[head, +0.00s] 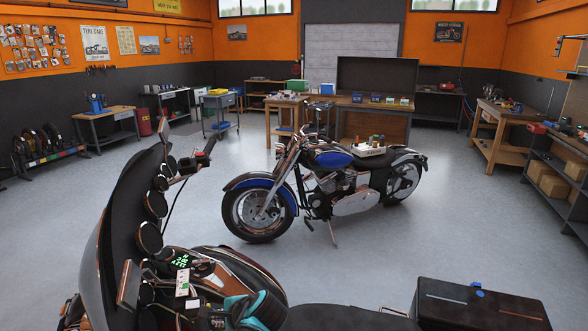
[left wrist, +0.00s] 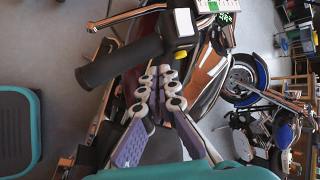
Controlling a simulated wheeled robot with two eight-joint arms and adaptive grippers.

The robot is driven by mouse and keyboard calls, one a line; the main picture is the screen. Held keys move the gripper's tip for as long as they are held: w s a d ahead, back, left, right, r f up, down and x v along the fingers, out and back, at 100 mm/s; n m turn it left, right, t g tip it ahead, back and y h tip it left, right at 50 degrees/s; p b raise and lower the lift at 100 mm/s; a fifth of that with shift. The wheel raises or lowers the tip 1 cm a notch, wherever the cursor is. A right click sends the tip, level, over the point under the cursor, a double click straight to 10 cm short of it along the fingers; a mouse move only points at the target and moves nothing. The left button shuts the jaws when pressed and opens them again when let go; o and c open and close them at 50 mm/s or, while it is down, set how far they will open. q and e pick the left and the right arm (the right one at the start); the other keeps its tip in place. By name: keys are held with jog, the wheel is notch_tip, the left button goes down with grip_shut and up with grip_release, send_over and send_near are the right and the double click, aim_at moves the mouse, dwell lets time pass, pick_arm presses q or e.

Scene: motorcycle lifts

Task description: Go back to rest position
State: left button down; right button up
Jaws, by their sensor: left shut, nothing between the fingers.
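My left gripper (head: 224,310) is low in the head view, over the tank area of the near motorcycle (head: 250,272). Its teal and dark body shows there. In the left wrist view, its purple and white fingers (left wrist: 160,90) are closed together with nothing between them. Behind the fingers in that view are the motorcycle's black handlebar grip (left wrist: 118,62) and dark bodywork. I cannot tell the exact gap between fingers and motorcycle. My right gripper is in neither view.
A blue and black motorcycle (head: 330,180) stands on the floor ahead. A small white box (head: 183,283) sits by the near motorcycle's gauges. A black case (head: 480,305) is at lower right. Workbenches and shelves line the walls. Grey floor (head: 470,230) is clear to the right.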

pick_arm(q)
jog(key=s+d+n+t+h, duration=0.1)
jog(key=s+d+n+h, duration=0.1)
jog(key=s+n+h, duration=0.5)
jog(key=s+f+n, duration=0.1)
jog(key=s+n, duration=0.5)
jog(key=s, duration=0.5)
jog(key=shift+n, duration=0.3)
jog(key=shift+s, duration=0.1)
dwell(0.3)
